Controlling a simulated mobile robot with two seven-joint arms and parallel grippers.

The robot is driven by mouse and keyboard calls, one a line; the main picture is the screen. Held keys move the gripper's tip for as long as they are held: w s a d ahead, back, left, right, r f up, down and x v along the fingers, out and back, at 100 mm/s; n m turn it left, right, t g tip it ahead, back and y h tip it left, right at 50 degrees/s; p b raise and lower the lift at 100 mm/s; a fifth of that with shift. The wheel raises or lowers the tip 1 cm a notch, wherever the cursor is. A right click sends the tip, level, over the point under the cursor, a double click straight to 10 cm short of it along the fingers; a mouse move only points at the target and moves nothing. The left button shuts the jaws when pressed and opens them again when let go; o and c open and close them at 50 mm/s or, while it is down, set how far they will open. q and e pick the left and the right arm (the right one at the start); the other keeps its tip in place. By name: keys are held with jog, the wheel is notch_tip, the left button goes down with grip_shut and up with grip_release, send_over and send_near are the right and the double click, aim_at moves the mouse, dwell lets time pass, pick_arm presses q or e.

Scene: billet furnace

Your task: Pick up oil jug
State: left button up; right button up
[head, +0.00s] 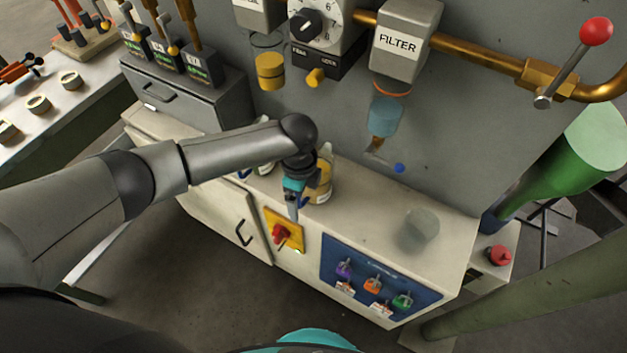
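A clear jug with yellow-amber oil (324,178) stands upright on the pale cabinet top, against the grey panel. My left arm reaches across from the left. Its gripper (293,205) points down at the jug's near left side and hides part of it. I cannot tell whether the fingers touch the jug or how far apart they are. My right gripper is not in view.
Another container (264,167) stands left of the jug, partly behind my arm. A clear cup (418,230) stands on the cabinet top (370,210) at right. The filter unit (400,45) and a brass pipe with a red-knobbed lever (595,31) overhang it. A red-handled switch (281,234) is on the front.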

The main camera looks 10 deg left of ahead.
pick_arm(q)
grip_shut()
dwell(0.5)
